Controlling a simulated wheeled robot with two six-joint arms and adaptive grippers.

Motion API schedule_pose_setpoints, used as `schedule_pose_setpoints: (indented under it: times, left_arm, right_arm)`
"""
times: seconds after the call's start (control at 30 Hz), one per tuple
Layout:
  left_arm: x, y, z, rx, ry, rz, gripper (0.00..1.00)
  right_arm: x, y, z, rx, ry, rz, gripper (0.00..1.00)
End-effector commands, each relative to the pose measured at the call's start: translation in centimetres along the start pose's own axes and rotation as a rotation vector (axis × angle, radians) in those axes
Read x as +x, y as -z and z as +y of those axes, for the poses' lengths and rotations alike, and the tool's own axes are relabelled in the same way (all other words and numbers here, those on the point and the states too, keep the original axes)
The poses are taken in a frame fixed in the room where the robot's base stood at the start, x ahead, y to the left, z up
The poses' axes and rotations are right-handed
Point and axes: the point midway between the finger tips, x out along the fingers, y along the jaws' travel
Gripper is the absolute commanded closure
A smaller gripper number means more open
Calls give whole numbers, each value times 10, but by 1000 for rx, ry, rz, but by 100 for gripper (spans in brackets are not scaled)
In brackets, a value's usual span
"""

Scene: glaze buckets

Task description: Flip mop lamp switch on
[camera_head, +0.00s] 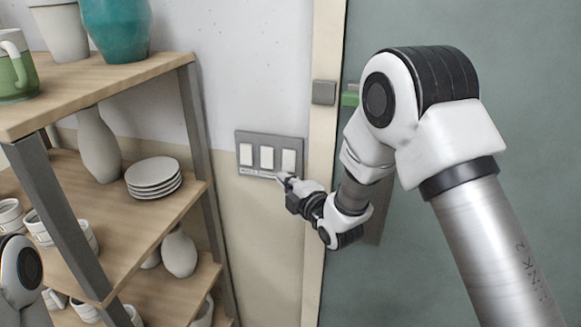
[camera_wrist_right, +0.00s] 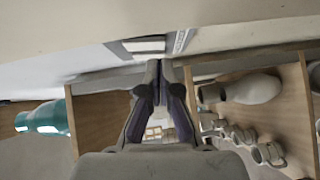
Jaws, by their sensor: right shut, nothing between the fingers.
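A grey switch panel (camera_head: 270,175) with three white rocker switches is on the wall: a left switch (camera_head: 246,154), a middle switch (camera_head: 267,157) and a right switch (camera_head: 289,160). Small labels run below them, too small to read, so I cannot tell which is the mop lamp switch. My right gripper (camera_head: 281,178) is shut and empty, its tips at the panel's lower edge, below the right switch; contact is unclear. In the right wrist view the shut fingertips (camera_wrist_right: 158,66) are just below part of the panel (camera_wrist_right: 150,57). My left gripper is out of view.
A wooden shelf (camera_head: 130,76) with plates (camera_head: 154,174), vases and cups stands left of the panel. A pale door frame (camera_head: 322,150) and green door (camera_head: 520,100) are on the right. A small grey box (camera_head: 324,92) is on the frame.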

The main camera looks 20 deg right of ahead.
Motion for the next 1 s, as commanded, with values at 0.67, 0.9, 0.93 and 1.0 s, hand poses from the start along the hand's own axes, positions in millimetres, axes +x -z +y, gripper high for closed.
schedule_pose_setpoints:
  times: [0.67, 0.9, 0.93, 1.0]
  left_arm:
    - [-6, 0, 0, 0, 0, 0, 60]
    - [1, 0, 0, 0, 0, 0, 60]
    - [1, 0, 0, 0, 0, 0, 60]
    - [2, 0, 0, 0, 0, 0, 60]
  right_arm:
    - [22, -26, -5, -7, -10, -3, 100]
    - [24, -28, -1, -32, -34, -3, 100]
    - [24, -28, -1, -32, -34, -3, 100]
    - [24, -28, -2, -33, -34, -3, 100]
